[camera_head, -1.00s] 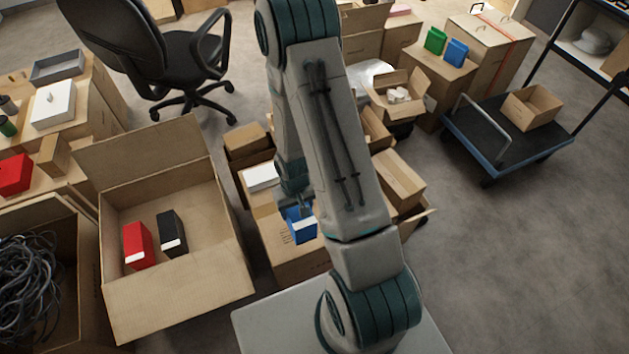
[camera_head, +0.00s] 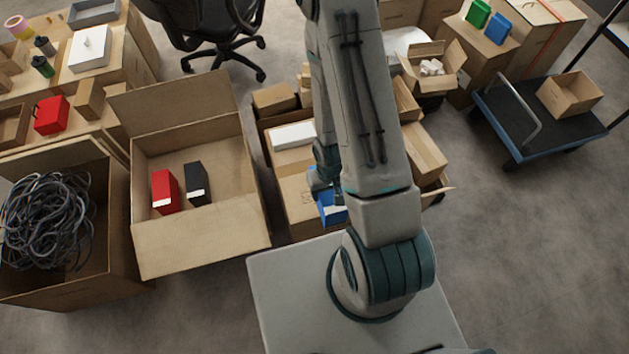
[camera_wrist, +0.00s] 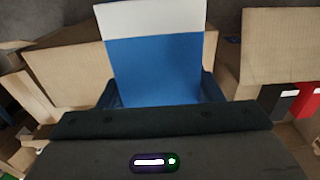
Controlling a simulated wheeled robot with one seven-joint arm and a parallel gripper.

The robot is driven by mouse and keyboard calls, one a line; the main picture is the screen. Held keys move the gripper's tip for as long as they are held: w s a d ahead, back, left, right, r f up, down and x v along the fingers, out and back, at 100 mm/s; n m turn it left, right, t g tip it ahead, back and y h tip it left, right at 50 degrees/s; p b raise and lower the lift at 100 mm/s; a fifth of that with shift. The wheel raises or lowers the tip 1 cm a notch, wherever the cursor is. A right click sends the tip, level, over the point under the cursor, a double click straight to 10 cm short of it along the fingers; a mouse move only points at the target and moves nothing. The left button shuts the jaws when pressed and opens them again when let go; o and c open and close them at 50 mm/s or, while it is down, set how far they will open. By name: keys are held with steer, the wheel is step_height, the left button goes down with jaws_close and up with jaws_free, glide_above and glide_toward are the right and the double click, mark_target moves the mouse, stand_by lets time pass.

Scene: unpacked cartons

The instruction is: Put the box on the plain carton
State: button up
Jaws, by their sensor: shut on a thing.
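The box is blue with a white band along one end. In the head view the blue box (camera_head: 331,211) hangs at the end of my arm, partly hidden by it. In the wrist view my gripper (camera_wrist: 160,92) is shut on the blue box (camera_wrist: 158,70), a finger on either side. In the head view a closed brown carton (camera_head: 297,190) lies behind and beneath the box; I cannot tell whether they touch. Another brown carton (camera_head: 457,85) at the back right carries a green box (camera_head: 478,13) and a blue box (camera_head: 498,29). I cannot tell which carton is the plain one.
An open carton (camera_head: 205,245) on the left holds a red box (camera_head: 165,190) and a black box (camera_head: 198,183). A carton of cables (camera_head: 48,220) stands farther left. A white box (camera_head: 293,135) lies behind my gripper.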

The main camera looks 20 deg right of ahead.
steer(key=f+b, duration=0.1)
steer(key=b, duration=0.2)
steer(key=shift+w, duration=0.4)
steer(key=shift+f+b, duration=0.15)
steer(key=shift+b, duration=1.1)
steer(key=b, duration=0.1)
steer(key=w+b, duration=0.1)
steer(key=b, duration=0.1)
steer(key=w+f+b, duration=0.1)
steer(key=b, duration=0.1)
steer(key=shift+w+a+f, duration=0.1)
steer(key=shift+w+a, duration=0.05)
steer(key=shift+a, duration=0.1)
steer(key=shift+w+a+f+b, duration=0.2)
steer(key=shift+w+f+b, duration=0.1)
steer(key=shift+w+f, duration=0.95)
steer(key=shift+w+a+f+b, duration=0.15)
steer(key=shift+w+f+b, duration=0.2)
steer(key=shift+w+f, duration=0.85)
steer(key=shift+w+a+f+b, duration=0.2)
steer(key=shift+w+f+b, duration=0.1)
steer(key=shift+w+f, duration=0.95)
steer(key=shift+s+f, duration=0.2)
steer(key=shift+f, duration=0.1)
steer(key=o, duration=1.3)
